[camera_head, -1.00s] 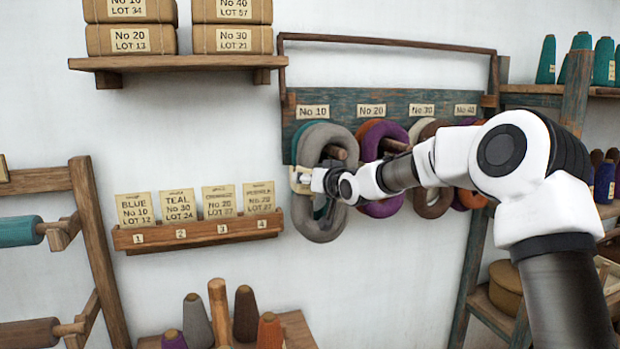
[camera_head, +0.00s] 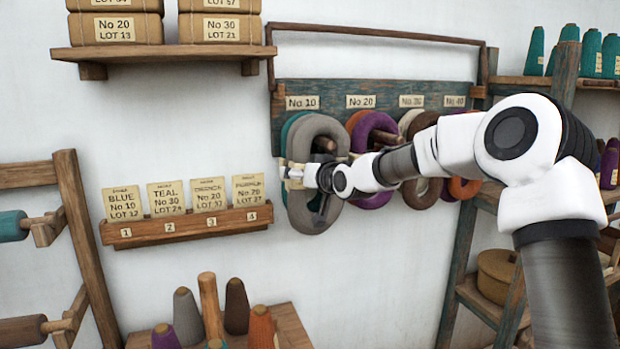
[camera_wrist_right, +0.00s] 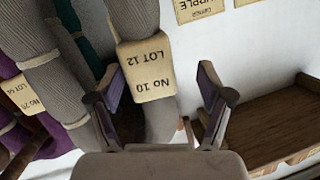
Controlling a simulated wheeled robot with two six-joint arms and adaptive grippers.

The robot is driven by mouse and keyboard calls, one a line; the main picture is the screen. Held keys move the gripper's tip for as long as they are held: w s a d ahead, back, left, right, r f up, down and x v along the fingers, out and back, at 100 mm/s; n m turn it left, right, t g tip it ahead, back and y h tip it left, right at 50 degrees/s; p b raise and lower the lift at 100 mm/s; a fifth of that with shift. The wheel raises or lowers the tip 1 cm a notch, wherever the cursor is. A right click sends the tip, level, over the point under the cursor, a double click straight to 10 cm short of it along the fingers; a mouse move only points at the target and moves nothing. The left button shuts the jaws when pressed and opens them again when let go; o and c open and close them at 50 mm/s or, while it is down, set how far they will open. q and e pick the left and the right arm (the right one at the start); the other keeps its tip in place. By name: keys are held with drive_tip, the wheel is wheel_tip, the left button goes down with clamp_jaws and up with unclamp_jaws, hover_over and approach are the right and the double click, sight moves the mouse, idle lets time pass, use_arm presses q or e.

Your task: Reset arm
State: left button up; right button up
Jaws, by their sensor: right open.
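My right gripper (camera_head: 296,174) is at the grey skein (camera_head: 326,215) hanging under the "No 10" label (camera_head: 302,103). In the right wrist view the gripper (camera_wrist_right: 152,88) is open. Its two fingers stand on either side of the grey skein (camera_wrist_right: 160,120), whose paper tag (camera_wrist_right: 146,70) reads No 10, LOT 12. The right finger is apart from the yarn; whether the left finger touches it cannot be told. The skein hangs on the peg, with teal yarn behind it. My left gripper is not in view.
More skeins hang right of it, including a purple one (camera_head: 376,190). A ticket rack (camera_head: 190,228) with several cards is on the wall to the left. Cones stand on a wooden stand (camera_head: 288,325) below. A shelf (camera_head: 160,52) with wrapped packs is above.

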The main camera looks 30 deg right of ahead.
drive_tip(key=v, duration=1)
drive_tip(key=s+a+f+n+g+b, duration=0.15)
drive_tip(key=a+f, duration=0.25)
drive_tip(key=f, duration=1)
drive_tip(key=s+a+f+g+b, duration=0.2)
drive_tip(key=s+a+f+g, duration=0.1)
drive_tip(key=f, duration=1.1)
drive_tip(key=s+a+f+g+b, duration=0.2)
drive_tip(key=a+f+g, duration=0.15)
drive_tip(key=f, duration=1.05)
drive_tip(key=s+a+f+g+b, duration=0.2)
drive_tip(key=s+a+f+g, duration=0.1)
drive_tip(key=s+f, duration=1)
drive_tip(key=s+a+f+n+g+b, duration=0.1)
drive_tip(key=s+a+f+g, duration=0.3)
drive_tip(key=s+f, duration=0.9)
drive_tip(key=s+b, duration=0.1)
drive_tip(key=s, duration=0.4)
drive_tip(key=shift+s+g+y, duration=0.3)
drive_tip(key=shift+w+n, duration=0.1)
drive_tip(key=shift+n, duration=0.15)
